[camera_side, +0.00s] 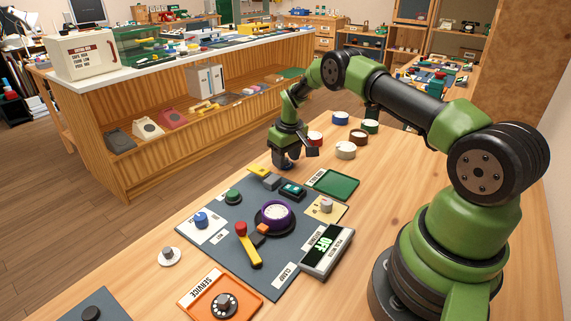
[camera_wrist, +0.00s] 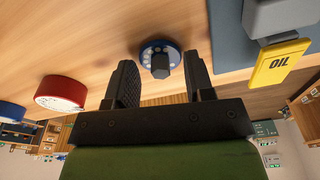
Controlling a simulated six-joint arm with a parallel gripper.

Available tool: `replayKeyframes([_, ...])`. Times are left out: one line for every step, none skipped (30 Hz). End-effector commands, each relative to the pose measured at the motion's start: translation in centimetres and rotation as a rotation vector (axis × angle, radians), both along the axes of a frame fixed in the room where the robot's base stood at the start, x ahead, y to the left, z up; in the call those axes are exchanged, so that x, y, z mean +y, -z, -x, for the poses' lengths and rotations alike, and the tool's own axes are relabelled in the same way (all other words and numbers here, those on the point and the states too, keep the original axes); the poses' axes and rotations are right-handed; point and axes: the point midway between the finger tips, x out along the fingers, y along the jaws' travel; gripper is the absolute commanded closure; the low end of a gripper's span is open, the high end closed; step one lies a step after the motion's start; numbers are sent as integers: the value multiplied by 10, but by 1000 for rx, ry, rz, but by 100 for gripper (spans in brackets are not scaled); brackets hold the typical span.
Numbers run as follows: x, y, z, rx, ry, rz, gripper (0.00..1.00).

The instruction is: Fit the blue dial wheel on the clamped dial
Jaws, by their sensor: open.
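A blue dial wheel (camera_wrist: 151,48) with a dark knob in its middle lies on the wooden bench. In the wrist view it is beyond and between the two spread black fingers of my gripper (camera_wrist: 160,85), with clear gaps at the sides. My gripper (camera_side: 297,158) is open and empty, low over the bench at the far end of the grey mat. The wheel is hidden behind my gripper in the side view. The dial (camera_side: 277,213), with a purple rim and pale face, sits in a dark holder on the mat, beside a yellow clamp lever with a red knob (camera_side: 241,229).
The grey mat (camera_side: 262,277) holds a green button (camera_side: 233,196), a blue knob (camera_side: 201,219) and a yellow oil piece (camera_wrist: 277,60). An orange service tray (camera_side: 193,302) holds a black dial. Several round tubs, one red (camera_wrist: 61,93), stand near my gripper.

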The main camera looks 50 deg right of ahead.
Motion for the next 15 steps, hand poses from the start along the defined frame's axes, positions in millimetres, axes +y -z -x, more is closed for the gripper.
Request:
replayKeyframes([0, 0, 0, -1, 0, 0, 51])
replayKeyframes([0, 0, 0, -1, 0, 0, 51])
replayKeyframes([0, 0, 0, -1, 0, 0, 51])
replayKeyframes([0, 0, 0, -1, 0, 0, 51])
replayKeyframes([0, 0, 0, -1, 0, 0, 51])
replayKeyframes([0, 0, 0, -1, 0, 0, 56])
replayKeyframes([0, 0, 0, -1, 0, 0, 63])
replayKeyframes([0, 0, 0, -1, 0, 0, 70])
replayKeyframes([0, 0, 0, -1, 0, 0, 79])
replayKeyframes([0, 0, 0, -1, 0, 0, 86])
replayKeyframes([0, 0, 0, -1, 0, 0, 93])
replayKeyframes([0, 0, 0, -1, 0, 0, 100])
replayKeyframes([0, 0, 0, -1, 0, 0, 100])
replayKeyframes([0, 0, 0, -1, 0, 0, 100])
replayKeyframes([0, 0, 0, -1, 0, 0, 100])
